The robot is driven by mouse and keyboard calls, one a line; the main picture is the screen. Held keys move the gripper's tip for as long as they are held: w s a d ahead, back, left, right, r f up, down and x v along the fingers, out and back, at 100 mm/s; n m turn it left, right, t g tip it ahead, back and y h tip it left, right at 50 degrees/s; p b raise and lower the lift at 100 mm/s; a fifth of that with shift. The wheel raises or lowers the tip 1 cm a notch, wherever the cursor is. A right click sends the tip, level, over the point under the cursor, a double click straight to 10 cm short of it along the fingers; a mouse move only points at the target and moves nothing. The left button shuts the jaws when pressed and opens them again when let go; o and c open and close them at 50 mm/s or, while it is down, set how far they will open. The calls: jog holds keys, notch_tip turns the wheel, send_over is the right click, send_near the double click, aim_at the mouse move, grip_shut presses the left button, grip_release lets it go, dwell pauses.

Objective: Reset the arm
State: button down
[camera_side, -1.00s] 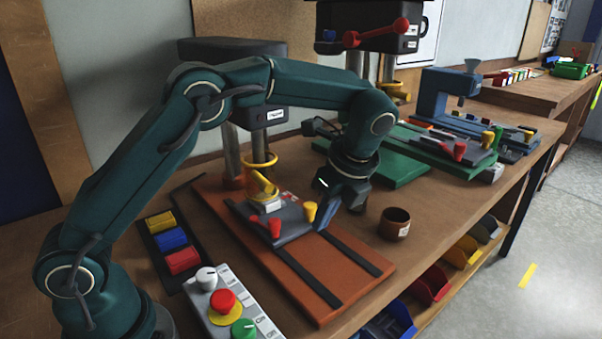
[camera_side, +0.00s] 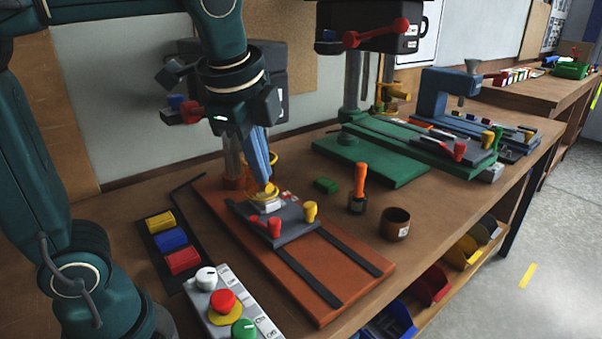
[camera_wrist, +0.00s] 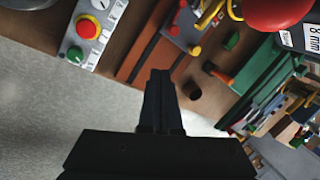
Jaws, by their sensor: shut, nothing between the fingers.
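My gripper (camera_side: 260,165) points down in the side view, raised in front of the drill press over the orange-brown base plate (camera_side: 325,285). Its blue-grey fingers are together with nothing between them. In the wrist view my gripper (camera_wrist: 160,75) shows as dark fingers closed together, with floor and the bench edge beyond. The fingertips overlap the yellow ring and the vise (camera_side: 290,222) in the side picture; I cannot tell the exact gap.
A brown cup (camera_side: 395,224), an orange-handled tool (camera_side: 359,185) and a green block (camera_side: 326,186) stand right of the plate. A control box (camera_side: 222,300) and a tray of coloured blocks (camera_side: 150,240) are at left. A green machine base (camera_side: 375,158) stands behind.

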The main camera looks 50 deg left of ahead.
jog(key=s+d+f+n+t+h, duration=0.2)
jog(key=s+f+n, duration=0.4)
jog(key=n, duration=0.5)
jog(key=shift+s+d+f+n, duration=0.25)
jog(key=shift+s+f+n, duration=0.15)
jog(key=shift+s, duration=0.55)
dwell(0.6)
